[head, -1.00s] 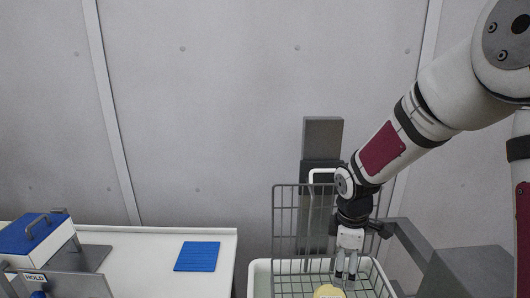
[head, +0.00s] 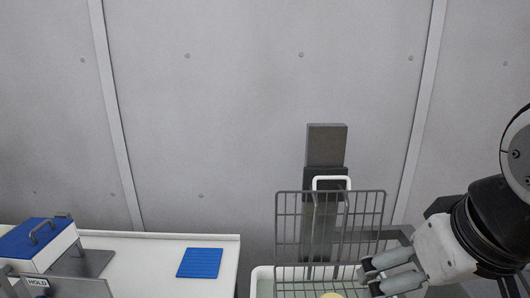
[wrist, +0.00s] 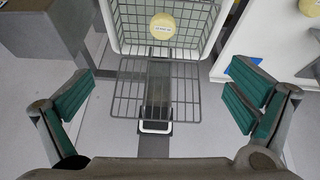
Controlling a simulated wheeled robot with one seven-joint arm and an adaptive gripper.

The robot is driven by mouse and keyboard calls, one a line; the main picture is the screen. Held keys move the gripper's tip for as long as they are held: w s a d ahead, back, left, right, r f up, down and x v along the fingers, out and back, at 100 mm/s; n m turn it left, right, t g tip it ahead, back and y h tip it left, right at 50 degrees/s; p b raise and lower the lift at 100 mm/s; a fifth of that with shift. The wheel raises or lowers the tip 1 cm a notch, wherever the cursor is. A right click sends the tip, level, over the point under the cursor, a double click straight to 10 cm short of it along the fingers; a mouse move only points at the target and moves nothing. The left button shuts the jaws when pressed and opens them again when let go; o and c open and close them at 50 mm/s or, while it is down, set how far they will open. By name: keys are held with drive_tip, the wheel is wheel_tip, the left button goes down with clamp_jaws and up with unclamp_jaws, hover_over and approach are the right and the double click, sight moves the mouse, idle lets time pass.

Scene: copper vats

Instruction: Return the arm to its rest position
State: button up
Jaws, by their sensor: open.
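My gripper (head: 385,275) is at the lower right of the head view, pointing left, beside the wire rack. A round pale yellow thing with a label (wrist: 162,26) lies in the white basket (wrist: 120,40) with a wire bottom. In the head view only the top of this yellow thing (head: 331,295) shows at the bottom edge.
The wire rack (head: 330,225) stands upright at the basket's back, before a grey post (head: 326,145). A white counter (head: 140,250) on the left carries a blue ribbed mat (head: 200,262) and a blue-lidded box (head: 40,240) near a HOLD sign (head: 38,282). In the wrist view a grey block (wrist: 45,30) is at upper left.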

drive_tip(key=shift+s+a+r+m, duration=0.1)
drive_tip(key=shift+s+m, duration=0.3)
drive_tip(key=shift+s, duration=0.3)
idle(0.9)
